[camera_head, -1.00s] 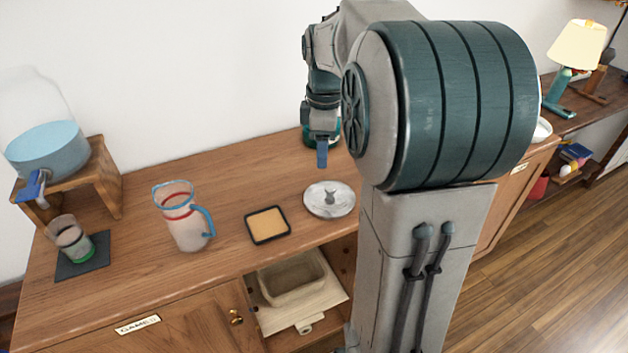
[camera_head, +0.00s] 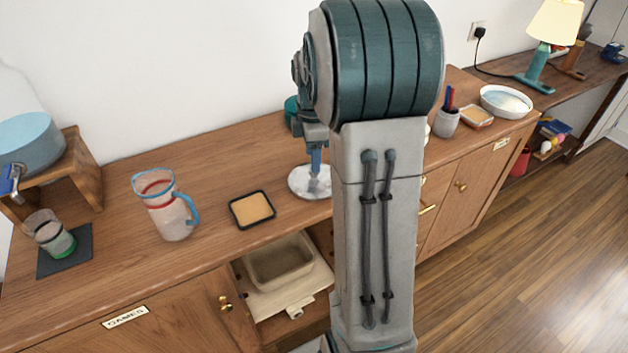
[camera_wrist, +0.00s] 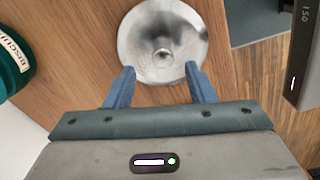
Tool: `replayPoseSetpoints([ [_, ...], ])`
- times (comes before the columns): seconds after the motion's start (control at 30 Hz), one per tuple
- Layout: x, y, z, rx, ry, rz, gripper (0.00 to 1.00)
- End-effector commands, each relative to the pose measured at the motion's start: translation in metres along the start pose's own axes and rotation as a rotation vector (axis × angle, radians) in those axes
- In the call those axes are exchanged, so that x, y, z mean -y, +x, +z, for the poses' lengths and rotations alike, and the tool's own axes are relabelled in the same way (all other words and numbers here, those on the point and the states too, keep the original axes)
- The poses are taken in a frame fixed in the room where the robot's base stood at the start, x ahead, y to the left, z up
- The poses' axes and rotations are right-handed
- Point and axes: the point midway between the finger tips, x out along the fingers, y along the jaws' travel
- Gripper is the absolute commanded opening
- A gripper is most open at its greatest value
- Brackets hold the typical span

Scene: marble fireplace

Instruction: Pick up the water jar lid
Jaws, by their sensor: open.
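The water jar lid (camera_head: 300,183) is a round, shiny metal disc with a knob in its middle. It lies on the wooden cabinet top, and my arm hides its right part in the head view. In the wrist view the lid (camera_wrist: 165,22) lies just beyond my fingertips, with its knob between and slightly ahead of them. My gripper (camera_wrist: 160,74) is open and empty, with a blue finger on each side of the knob's line. In the head view my gripper (camera_head: 315,172) is over the lid. I cannot tell the exact height gap.
A square tan coaster (camera_head: 252,209) and a glass pitcher (camera_head: 166,205) stand left of the lid. The water jar (camera_head: 28,145) sits on a wooden stand at far left. A green container (camera_wrist: 12,62) is near the gripper. An open compartment holds a bin (camera_head: 280,262).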

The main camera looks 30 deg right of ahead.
Motion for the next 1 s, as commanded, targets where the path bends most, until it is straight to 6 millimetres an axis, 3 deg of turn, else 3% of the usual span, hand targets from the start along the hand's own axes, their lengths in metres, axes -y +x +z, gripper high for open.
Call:
replayPoseSetpoints([
  [0.23,0.004,0.036,0.003,0.000,0.000,-0.003,0.50],
  [0.53,0.004,0.041,0.003,0.000,0.000,-0.001,0.50],
  [0.57,0.004,0.041,0.003,0.000,0.000,-0.001,0.44],
  [0.7,0.004,0.041,0.003,0.000,0.001,-0.001,0.05],
  [0.73,0.004,0.041,0.003,0.000,0.001,-0.001,0.00],
  [1.0,0.004,0.040,0.003,0.000,0.001,0.000,0.00],
])
